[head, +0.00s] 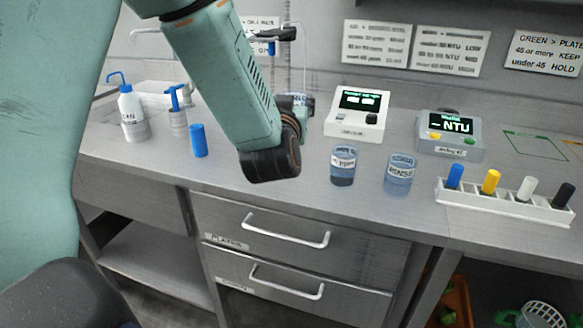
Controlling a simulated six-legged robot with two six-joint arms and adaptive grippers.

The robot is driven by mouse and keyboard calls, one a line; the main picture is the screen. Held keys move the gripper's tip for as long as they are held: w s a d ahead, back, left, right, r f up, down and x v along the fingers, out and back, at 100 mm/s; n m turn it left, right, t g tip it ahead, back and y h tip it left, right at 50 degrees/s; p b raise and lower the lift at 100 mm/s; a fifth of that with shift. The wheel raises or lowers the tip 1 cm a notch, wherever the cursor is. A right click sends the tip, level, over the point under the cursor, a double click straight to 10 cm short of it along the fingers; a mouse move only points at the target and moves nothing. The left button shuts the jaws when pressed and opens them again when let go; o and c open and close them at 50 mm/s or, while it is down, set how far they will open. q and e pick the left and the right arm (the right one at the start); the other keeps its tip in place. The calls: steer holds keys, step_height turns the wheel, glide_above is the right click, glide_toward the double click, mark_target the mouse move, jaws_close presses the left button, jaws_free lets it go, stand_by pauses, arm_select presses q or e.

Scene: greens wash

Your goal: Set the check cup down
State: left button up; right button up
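My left arm crosses the middle of the head view, and its wrist hides most of what lies behind it. A small dark and bluish piece with a white label (298,99) shows just past the arm. I cannot tell whether it is the check cup or whether my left gripper holds it. The fingers of my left gripper are hidden. A clear cup with dark blue liquid and a hard-to-read label (342,168) stands upright near the counter's front. A clear cup labelled RINSE (399,176) stands upright to its right. My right gripper is not in view.
A white meter (357,116) and a grey NTU meter (451,132) stand behind the cups. A white rack (505,205) holds several coloured pens at right. A blue cylinder (198,141), a wash bottle (131,112) and a brush holder (178,123) stand at left. A green outline (533,147) marks clear counter.

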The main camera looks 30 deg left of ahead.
arm_select(q)
steer(key=shift+a+f+y, duration=0.2)
steer(key=shift+f+y, duration=0.05)
steer(key=shift+y, duration=0.05)
steer(key=shift+d, duration=0.45)
steer(key=shift+a+f, duration=0.1)
step_height(320, 180, down, 5)
steer(key=shift+r+b, duration=0.15)
steer(key=shift+b, duration=0.6)
steer(key=shift+f, duration=0.25)
steer(key=f, duration=0.1)
steer(key=f+b, duration=0.1)
steer(key=f, duration=0.1)
steer(key=shift+s+a+f, duration=0.1)
steer(key=shift+s, duration=0.1)
steer(key=shift+f, duration=0.35)
steer(key=shift+w+f, duration=0.25)
